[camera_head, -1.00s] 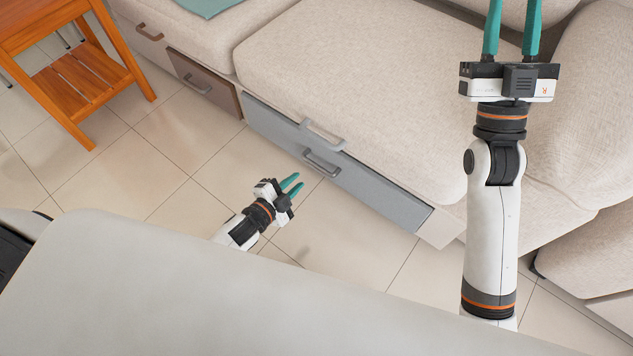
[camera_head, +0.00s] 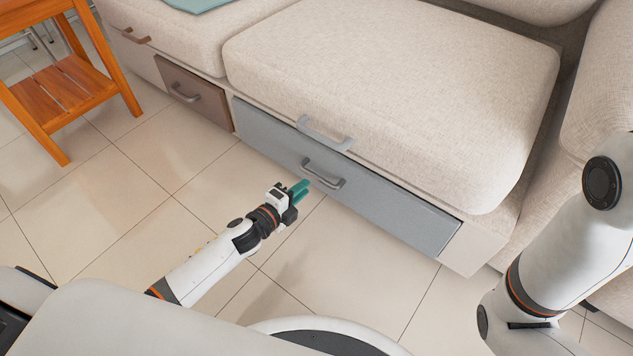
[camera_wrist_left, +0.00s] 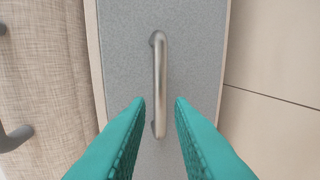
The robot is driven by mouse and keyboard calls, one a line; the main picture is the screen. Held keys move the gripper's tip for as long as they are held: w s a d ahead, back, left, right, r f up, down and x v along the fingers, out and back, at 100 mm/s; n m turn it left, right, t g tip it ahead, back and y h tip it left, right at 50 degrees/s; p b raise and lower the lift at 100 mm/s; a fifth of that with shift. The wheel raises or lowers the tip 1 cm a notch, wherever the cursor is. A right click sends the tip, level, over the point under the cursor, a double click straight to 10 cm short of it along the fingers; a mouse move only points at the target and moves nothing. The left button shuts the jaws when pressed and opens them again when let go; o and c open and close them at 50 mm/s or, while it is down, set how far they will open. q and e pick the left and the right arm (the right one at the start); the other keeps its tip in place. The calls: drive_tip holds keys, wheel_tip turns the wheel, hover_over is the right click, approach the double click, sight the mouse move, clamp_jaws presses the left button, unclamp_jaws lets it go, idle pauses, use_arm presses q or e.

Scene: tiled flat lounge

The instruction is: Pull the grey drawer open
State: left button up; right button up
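The grey drawer (camera_head: 390,212) is a long front in the base of the sofa, and it looks shut. In the left wrist view the handle (camera_wrist_left: 160,85) runs up the picture on the grey drawer front (camera_wrist_left: 195,60). My left gripper (camera_head: 302,188) is just in front of the handle. In the left wrist view its teal fingers (camera_wrist_left: 160,102) are apart, one on each side of the handle's lower end, with nothing gripped. My right arm is at the right edge; its gripper is out of frame.
A brown drawer (camera_head: 193,92) is to the left. A wooden side table (camera_head: 66,90) stands at the far left. The tiled floor (camera_head: 150,190) before the sofa is clear.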

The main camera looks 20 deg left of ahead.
sight(316, 176)
use_arm(q)
drive_tip(key=b+x, duration=0.2)
drive_tip(key=x, duration=0.5)
drive_tip(key=shift+b, duration=0.4)
clamp_jaws()
